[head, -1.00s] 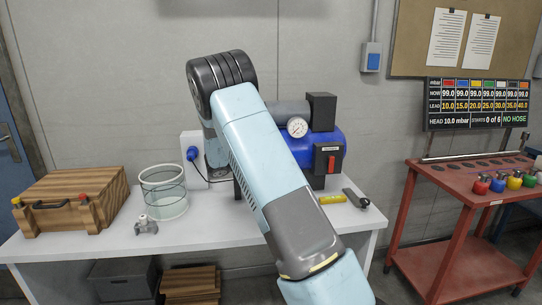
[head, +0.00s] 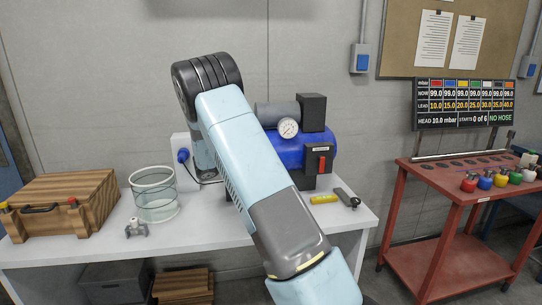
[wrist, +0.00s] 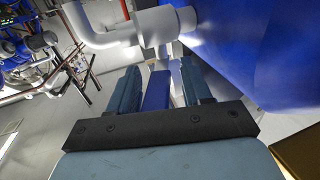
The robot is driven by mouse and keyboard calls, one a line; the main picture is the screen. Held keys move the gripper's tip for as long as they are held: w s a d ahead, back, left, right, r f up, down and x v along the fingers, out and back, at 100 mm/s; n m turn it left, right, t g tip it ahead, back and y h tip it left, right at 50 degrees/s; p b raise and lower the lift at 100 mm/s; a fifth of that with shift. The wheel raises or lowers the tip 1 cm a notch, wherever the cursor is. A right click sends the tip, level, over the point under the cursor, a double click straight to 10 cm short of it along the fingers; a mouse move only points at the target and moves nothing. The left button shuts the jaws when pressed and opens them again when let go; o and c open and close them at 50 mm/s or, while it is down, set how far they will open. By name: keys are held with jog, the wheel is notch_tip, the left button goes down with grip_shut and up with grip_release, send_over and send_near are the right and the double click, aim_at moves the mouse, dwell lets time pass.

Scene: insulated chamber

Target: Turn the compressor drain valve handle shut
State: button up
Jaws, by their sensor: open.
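The compressor (head: 291,150) stands on the white bench, its blue tank partly hidden behind my arm in the head view. The tank (wrist: 260,50) fills the upper right of the wrist view. A pale grey pipe fitting (wrist: 165,25), apparently the drain valve body, juts out beside it. A flat blue bar (wrist: 157,90), apparently the valve handle, shows below the fitting. My gripper (wrist: 158,74) is open, with one finger on each side of the blue bar. Gaps show on both sides, and I cannot tell whether either finger touches it. My arm hides the gripper in the head view.
A wooden box (head: 60,205), a glass container (head: 155,196) and a small grey fitting (head: 136,228) are left on the bench (head: 200,229). A yellow cylinder (head: 323,199) and dark tool (head: 347,197) lie right. A red cart (head: 455,190) stands further right.

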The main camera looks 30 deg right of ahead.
jog(key=shift+r, duration=0.1)
jog(key=shift+r, duration=0.25)
notch_tip(320, 180, up, 2)
jog(key=shift+r, duration=0.15)
jog(key=s+a+r, duration=0.2)
jog(key=s+r, duration=0.8)
jog(key=s, duration=0.3)
jog(key=shift+s+a, duration=0.35)
jog(key=shift+a, duration=0.05)
